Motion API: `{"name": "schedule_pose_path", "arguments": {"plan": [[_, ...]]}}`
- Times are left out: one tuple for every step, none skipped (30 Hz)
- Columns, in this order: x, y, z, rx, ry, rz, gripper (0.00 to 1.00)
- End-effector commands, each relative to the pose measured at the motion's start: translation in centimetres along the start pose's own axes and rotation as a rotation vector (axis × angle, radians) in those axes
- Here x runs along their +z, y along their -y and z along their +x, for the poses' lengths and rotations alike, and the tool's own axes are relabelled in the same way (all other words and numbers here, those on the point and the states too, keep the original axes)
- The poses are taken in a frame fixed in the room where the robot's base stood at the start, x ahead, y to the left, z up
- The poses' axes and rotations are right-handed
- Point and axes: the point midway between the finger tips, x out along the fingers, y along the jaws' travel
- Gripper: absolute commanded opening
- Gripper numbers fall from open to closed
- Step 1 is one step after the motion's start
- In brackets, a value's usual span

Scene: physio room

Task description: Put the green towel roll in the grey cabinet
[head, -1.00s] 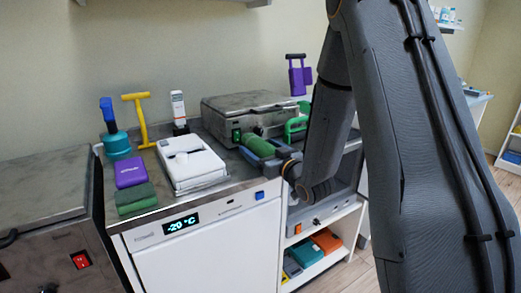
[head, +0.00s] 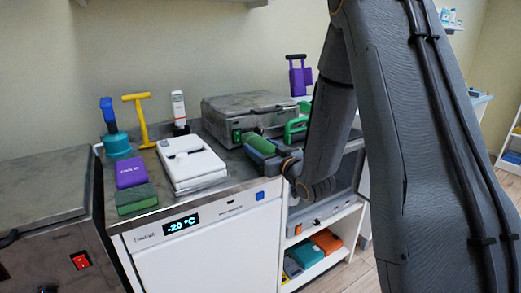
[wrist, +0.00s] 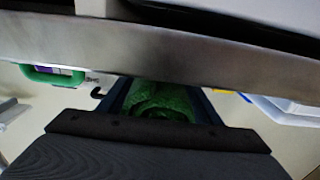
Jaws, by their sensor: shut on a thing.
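The green towel roll (head: 259,144) is between the jaws of my gripper (head: 264,150), in front of the metal-topped box on the counter. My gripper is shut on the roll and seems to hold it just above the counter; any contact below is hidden. In the wrist view the roll (wrist: 160,100) shows as rumpled green cloth between the blue-grey fingers. A grey cabinet-like unit (head: 347,186) with a dark front stands right of the white freezer, partly hidden by my arm. I cannot tell its inside.
A white case (head: 190,165), a purple box (head: 131,172) and a green block (head: 136,199) lie on the counter. The metal-topped box (head: 250,106) and a green-handled thing (head: 296,128) are close behind the roll. A low shelf (head: 325,262) holds coloured boxes.

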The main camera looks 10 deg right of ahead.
Motion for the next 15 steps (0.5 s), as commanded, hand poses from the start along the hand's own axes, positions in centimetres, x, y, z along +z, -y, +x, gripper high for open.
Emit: {"name": "schedule_pose_path", "arguments": {"plan": [[-0.3, 0.0, -0.1, 0.0, -0.002, -0.001, 0.3], [-0.7, 0.0, -0.1, 0.0, -0.003, -0.001, 0.3], [-1.3, 0.0, -0.1, 0.0, -0.004, -0.002, 0.3], [-1.6, 0.0, -0.1, 0.0, -0.003, -0.002, 0.3], [-2.0, 0.0, -0.1, 0.0, -0.003, -0.002, 0.3], [-2.7, 0.0, -0.1, 0.0, -0.004, -0.003, 0.3], [-3.1, 0.0, -0.1, 0.0, -0.004, -0.002, 0.3], [-3.6, 0.0, -0.1, 0.0, -0.003, -0.002, 0.3], [-4.2, 0.0, -0.1, 0.0, -0.004, -0.002, 0.3], [-4.7, 0.0, -0.1, 0.0, -0.004, -0.003, 0.3], [-5.2, 0.0, -0.1, 0.0, -0.004, -0.003, 0.3], [-5.8, 0.0, -0.1, 0.0, -0.004, -0.002, 0.3], [-6.4, 0.0, -0.1, 0.0, -0.004, -0.002, 0.3], [-6.8, 0.0, -0.1, 0.0, -0.004, -0.003, 0.3], [-6.5, -0.1, -1.1, 0.002, 0.001, 0.0, 0.3]]}}
